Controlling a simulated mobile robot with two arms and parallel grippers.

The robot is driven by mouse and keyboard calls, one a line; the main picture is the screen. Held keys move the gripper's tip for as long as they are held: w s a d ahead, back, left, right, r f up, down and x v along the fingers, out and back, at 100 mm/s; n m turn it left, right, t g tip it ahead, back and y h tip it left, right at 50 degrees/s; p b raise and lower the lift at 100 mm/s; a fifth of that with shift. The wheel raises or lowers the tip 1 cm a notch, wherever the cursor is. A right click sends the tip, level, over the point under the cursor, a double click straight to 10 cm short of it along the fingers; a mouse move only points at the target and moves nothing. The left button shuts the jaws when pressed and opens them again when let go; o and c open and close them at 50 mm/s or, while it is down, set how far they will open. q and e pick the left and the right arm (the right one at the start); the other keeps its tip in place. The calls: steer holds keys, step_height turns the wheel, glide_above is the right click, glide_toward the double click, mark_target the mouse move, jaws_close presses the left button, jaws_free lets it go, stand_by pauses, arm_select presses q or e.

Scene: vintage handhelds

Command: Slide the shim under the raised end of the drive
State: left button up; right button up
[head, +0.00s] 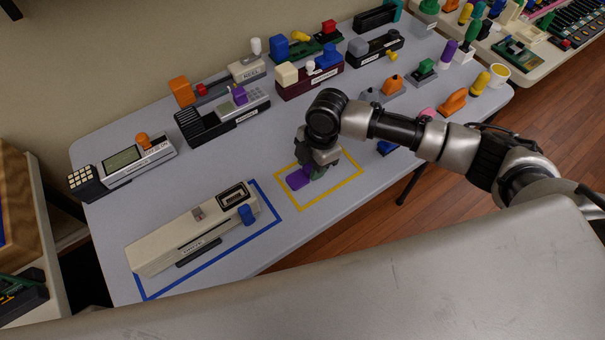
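The drive, seemingly the long beige unit (185,232), lies inside the blue-taped outline at the front left of the table. I cannot make out which end is raised. My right gripper (314,168) points down into the yellow-taped square, right of the drive. A purple piece (297,179) and a green piece (319,174) lie at its fingertips; either may be the shim. The wrist hides the fingers, so their grip is unclear. My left gripper is out of view.
Several handheld devices with coloured blocks stand along the back, including a black one (220,122) and a maroon one (310,82). Small coloured pieces, such as an orange one (453,101), stand at the right. Bare grey table (195,180) lies between the drive and the back row.

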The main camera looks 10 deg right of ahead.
mark_target(278, 193)
steer(key=c, duration=0.6)
steer(key=shift+p, duration=0.4)
steer(key=shift+s+a, duration=0.1)
steer(key=shift+a, duration=0.1)
steer(key=shift+s+a+p, duration=0.3)
steer(key=shift+a+p, duration=0.15)
steer(key=shift+a, duration=0.4)
steer(key=shift+a, duration=0.25)
steer(key=shift+s+a+p, duration=0.3)
steer(key=shift+s+a, duration=0.05)
steer(key=shift+a, duration=0.55)
steer(key=shift+s+a+p, duration=0.3)
steer(key=shift+s+a, duration=0.05)
steer(key=shift+a, duration=0.5)
steer(key=shift+s+a, duration=0.15)
steer(key=shift+a, duration=0.2)
steer(key=shift+s+a, duration=0.1)
steer(key=shift+a, duration=0.25)
steer(key=shift+s+a, duration=0.1)
steer(key=shift+a, duration=0.15)
